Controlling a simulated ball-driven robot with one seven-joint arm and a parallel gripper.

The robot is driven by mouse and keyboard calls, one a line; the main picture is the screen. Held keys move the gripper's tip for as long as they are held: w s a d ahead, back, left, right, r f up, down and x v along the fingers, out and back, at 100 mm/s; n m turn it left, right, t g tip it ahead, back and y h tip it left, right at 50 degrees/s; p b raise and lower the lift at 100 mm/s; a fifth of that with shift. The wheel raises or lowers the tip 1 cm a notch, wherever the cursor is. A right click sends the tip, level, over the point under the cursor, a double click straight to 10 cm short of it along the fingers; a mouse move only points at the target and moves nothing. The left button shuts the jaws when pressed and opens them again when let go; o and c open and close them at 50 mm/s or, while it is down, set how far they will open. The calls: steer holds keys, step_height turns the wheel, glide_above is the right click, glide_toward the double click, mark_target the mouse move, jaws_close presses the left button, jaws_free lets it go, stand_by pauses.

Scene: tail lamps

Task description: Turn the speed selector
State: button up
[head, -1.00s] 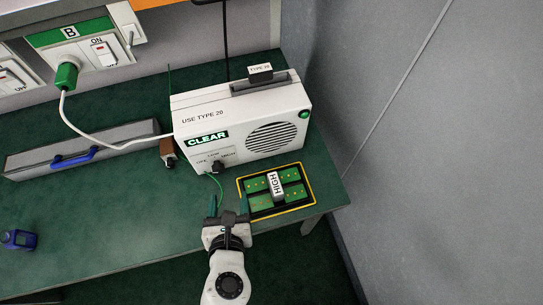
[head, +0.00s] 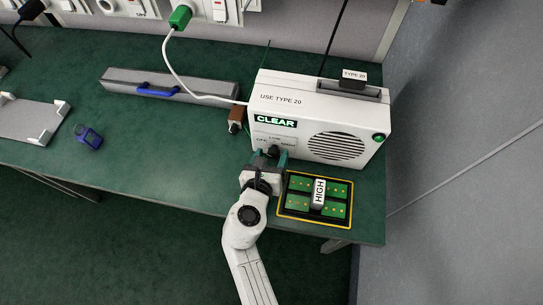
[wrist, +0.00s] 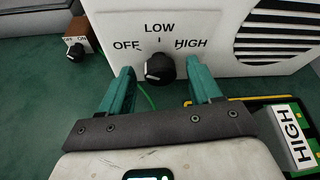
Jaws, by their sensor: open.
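The speed selector is a black round knob (wrist: 159,70) on the front of a white unit (head: 290,88). Labels OFF, LOW and HIGH arc over it, and a small white mark shows on the knob's left side. In the head view the knob (head: 272,151) is small and partly screened by my fingers. My gripper (wrist: 161,82) is open, with one teal finger on each side of the knob. Gaps show between the fingers and the knob in the wrist view; I cannot tell how far the tips reach along it.
A yellow-edged tray (head: 325,223) with green boards and a HIGH block (head: 319,192) lies right of my gripper. A brown OFF/ON switch box (head: 236,119) stands left of the unit. A white cable (head: 190,85) runs behind.

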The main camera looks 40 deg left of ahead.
steer(key=shift+w+a, duration=0.1)
steer(key=shift+w, duration=0.1)
steer(key=c, duration=1)
